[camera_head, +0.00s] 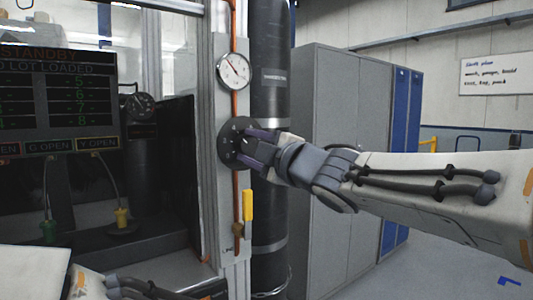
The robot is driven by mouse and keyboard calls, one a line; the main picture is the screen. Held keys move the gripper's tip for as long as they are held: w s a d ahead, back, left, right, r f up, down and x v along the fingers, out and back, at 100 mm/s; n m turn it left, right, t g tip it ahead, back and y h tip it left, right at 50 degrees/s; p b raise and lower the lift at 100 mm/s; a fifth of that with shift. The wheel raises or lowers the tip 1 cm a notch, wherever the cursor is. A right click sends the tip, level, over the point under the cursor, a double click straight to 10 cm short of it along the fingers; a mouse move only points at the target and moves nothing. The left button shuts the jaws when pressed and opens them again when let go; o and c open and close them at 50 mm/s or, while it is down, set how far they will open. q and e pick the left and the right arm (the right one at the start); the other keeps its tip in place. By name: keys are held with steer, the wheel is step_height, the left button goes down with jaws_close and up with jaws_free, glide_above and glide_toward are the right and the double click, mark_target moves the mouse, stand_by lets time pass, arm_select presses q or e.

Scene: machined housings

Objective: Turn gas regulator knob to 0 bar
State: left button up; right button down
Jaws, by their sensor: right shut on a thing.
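The gas regulator knob (229,143) is a dark round dial on a grey upright panel, with an orange-brown pipe running above and below it. My right gripper (246,148) is shut on the knob, coming in from the right, and its fingers hide the knob's right part. A round white pressure gauge (233,71) sits above the knob; its needle shows but the scale is too small to read. A part of my left arm (120,286) shows at the bottom left; its gripper is not in view.
A yellow lever (247,205) is below the knob on the panel. A black gas cylinder (270,110) stands close behind the panel. Grey lockers (340,110) are behind my right arm. A dark display screen (60,100) hangs at the left. Open floor lies at the lower right.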

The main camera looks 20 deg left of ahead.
steer(key=n+b, duration=0.1)
steer(key=n, duration=0.3)
steer(key=shift+f, duration=0.15)
steer(key=n+b, duration=0.1)
steer(key=n, duration=0.4)
steer(key=shift+g+y, duration=0.3)
steer(key=shift+g, duration=0.1)
steer(key=n, duration=0.3)
steer(key=shift+f+n+g+b, duration=0.1)
steer(key=shift+n+g+b, duration=0.2)
steer(key=shift+n, duration=0.1)
steer(key=shift+w+n, duration=0.1)
steer(key=shift+n, duration=2)
steer(key=shift+c, duration=1.5)
jaws_free()
steer(key=shift+d, duration=0.1)
